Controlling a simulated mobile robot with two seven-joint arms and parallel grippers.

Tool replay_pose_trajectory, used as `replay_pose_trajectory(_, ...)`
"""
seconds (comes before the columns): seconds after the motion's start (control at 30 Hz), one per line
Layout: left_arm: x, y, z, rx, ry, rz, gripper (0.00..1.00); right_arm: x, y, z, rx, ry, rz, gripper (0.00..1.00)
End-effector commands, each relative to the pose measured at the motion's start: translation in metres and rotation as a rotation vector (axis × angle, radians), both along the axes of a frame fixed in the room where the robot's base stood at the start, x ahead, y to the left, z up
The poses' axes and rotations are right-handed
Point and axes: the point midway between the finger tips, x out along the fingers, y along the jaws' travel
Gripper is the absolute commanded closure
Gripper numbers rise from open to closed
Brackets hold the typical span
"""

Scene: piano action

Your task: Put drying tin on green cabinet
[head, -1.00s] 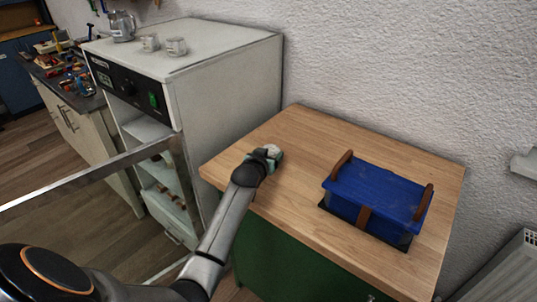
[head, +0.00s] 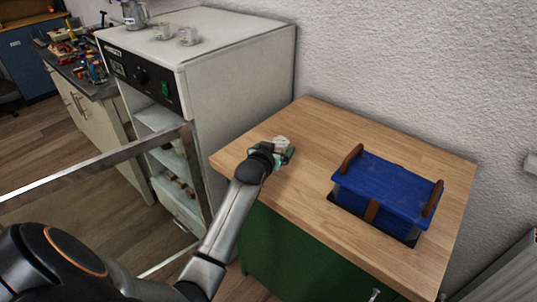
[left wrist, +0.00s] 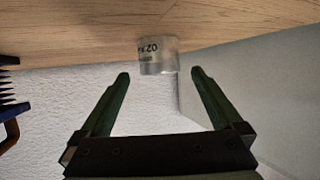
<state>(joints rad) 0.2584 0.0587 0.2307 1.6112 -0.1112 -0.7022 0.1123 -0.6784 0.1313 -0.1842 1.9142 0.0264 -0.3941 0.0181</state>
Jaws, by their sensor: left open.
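A small pale metal drying tin (head: 281,141) stands on the wooden top of the green cabinet (head: 330,132), near its left edge. My left gripper (head: 274,153) is low over the top, just on the near side of the tin. In the left wrist view, which is upside down, the tin (left wrist: 158,56) shows dark lettering and sits on the wood beyond the fingertips. The left fingers (left wrist: 160,77) are open with a gap on both sides, and nothing is clamped. My right gripper is not in view.
A blue box with brown handles (head: 385,188) sits on the cabinet's right half. The white oven (head: 235,85) stands at left with its door (head: 100,166) open; two similar tins (head: 187,36) and a metal pot (head: 134,13) are on it. The cabinet's back is clear.

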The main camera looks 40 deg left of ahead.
Motion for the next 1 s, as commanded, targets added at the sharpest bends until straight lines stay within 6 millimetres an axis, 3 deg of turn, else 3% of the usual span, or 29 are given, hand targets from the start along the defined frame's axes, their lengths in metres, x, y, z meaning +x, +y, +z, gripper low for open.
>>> replay_pose_trajectory(0.3, -0.047, -0.016, 0.021, -0.001, 0.0, -0.001, 0.0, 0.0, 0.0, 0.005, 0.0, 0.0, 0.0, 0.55)
replay_pose_trajectory(0.5, -0.068, -0.022, 0.03, 0.0, -0.001, 0.0, 0.0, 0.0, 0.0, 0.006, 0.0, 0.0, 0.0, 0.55)
replay_pose_trajectory(1.0, -0.076, -0.025, 0.033, 0.0, 0.001, 0.0, 0.0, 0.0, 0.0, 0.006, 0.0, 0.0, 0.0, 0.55)
